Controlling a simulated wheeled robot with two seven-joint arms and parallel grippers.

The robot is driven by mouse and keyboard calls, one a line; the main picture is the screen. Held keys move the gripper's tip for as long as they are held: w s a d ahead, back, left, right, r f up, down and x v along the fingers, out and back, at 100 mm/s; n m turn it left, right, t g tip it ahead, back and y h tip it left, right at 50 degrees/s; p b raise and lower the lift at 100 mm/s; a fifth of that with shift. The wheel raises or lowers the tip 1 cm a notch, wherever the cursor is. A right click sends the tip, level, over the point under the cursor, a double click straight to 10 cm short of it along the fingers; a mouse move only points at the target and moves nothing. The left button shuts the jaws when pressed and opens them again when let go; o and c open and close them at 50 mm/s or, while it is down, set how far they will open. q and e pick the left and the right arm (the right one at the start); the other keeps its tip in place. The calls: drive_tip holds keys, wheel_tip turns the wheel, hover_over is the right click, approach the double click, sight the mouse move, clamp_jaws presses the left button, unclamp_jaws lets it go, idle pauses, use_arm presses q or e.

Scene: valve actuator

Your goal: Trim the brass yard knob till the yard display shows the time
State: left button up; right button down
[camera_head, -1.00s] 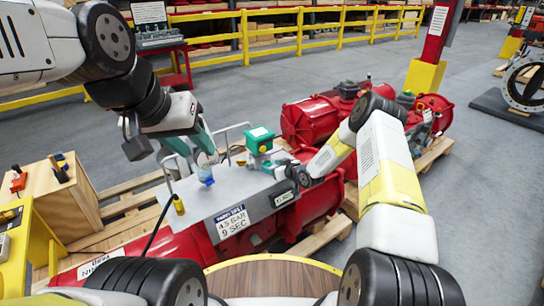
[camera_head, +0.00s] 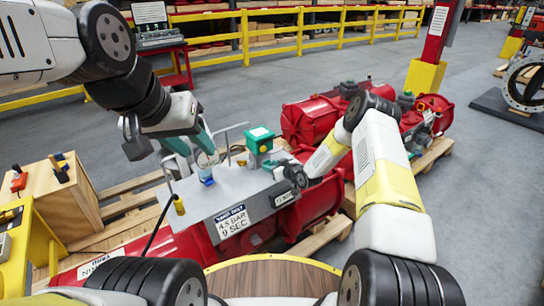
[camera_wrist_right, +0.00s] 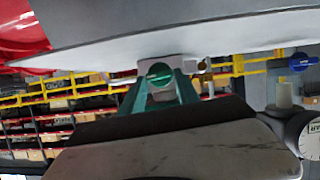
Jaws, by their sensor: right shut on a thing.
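The grey panel (camera_head: 190,207) lies on top of a red actuator body (camera_head: 175,245). A small display (camera_head: 284,198) sits at its right front corner, with digits too small to read. A sign (camera_head: 233,221) reads 4.5 BAR, 9 SEC. My right gripper (camera_head: 276,166) is at the panel's right edge, partly hidden by its wrist. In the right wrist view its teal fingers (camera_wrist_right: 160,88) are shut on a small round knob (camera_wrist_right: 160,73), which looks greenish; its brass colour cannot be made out. My left gripper (camera_head: 190,147) is open above the panel's left part, near a clear cup-like piece with a blue base (camera_head: 206,180).
A green box with a pale top (camera_head: 260,137) stands at the panel's back. A yellow-capped post (camera_head: 179,206) stands at the left front. A wooden crate with tools (camera_head: 60,195) is at the left. More red actuators (camera_head: 310,122) lie behind on pallets.

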drive_tip(key=shift+s+a+n+t+h, duration=0.25)
drive_tip(key=shift+n+h, duration=0.25)
drive_tip(key=shift+n, duration=0.4)
drive_tip(key=shift+f+n+t+h, duration=0.15)
drive_tip(key=shift+n+t+h, duration=0.35)
drive_tip(key=shift+n+t, duration=0.45)
drive_tip(key=shift+n, duration=0.25)
drive_tip(key=c, duration=0.9)
unclamp_jaws()
